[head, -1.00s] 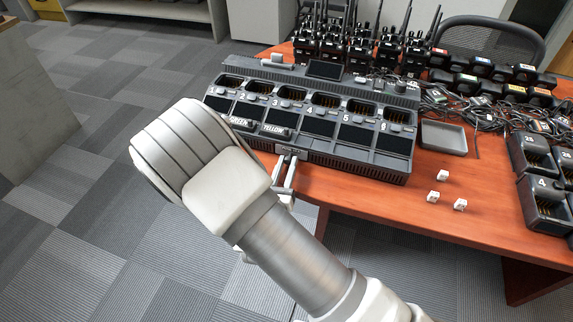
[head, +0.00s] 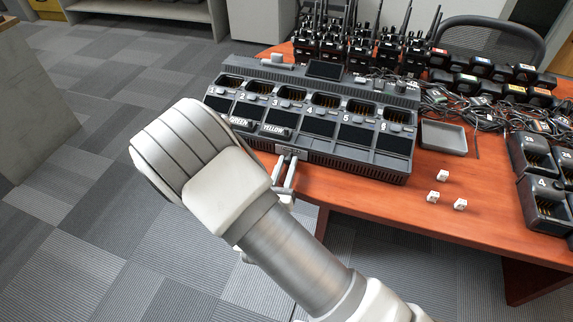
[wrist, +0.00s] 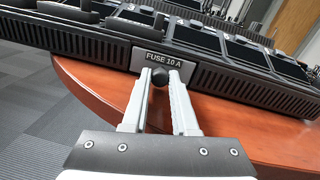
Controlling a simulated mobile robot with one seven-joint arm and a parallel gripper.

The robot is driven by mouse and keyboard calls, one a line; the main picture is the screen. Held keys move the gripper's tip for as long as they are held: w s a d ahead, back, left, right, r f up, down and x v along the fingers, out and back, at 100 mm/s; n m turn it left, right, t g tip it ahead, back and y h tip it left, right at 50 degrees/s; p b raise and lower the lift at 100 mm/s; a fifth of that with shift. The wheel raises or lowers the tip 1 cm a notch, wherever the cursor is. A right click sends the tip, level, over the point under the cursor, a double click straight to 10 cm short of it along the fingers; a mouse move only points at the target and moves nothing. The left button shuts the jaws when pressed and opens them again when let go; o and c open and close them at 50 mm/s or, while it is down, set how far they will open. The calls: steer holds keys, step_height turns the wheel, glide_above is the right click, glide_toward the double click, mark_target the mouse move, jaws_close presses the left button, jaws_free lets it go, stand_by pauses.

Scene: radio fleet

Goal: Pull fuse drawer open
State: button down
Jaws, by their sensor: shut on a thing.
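The fuse drawer (wrist: 146,60) is a small grey front labelled "FUSE 10 A" in the charger's front face. It looks flush with that face. Its round black knob (wrist: 160,77) sits between the fingertips of my gripper (wrist: 160,82), which is shut on it. In the head view the drawer front (head: 291,149) shows just beyond my gripper (head: 287,173), whose fingers reach in from the front edge of the table. The black charger (head: 330,157) has a row of numbered slots, with "GREEN" and "YELLOW" tags near the left ones. My forearm hides part of the table's left edge.
The charger stands on an orange-brown table (head: 400,204). Several white cubes (head: 442,175) and a grey tray (head: 443,138) lie to its right. Radios (head: 375,50) stand behind it, with tangled cables (head: 450,103) at right. The floor in front of the table's left edge is open.

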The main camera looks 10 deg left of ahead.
steer(key=s, duration=0.7)
steer(key=shift+a+p, duration=0.25)
steer(key=shift+p, duration=0.15)
steer(key=c, duration=0.7)
jaws_free()
steer(key=s+p, duration=0.1)
steer(key=s, duration=1.6)
steer(key=shift+s+p, duration=0.2)
steer(key=shift+p, duration=0.15)
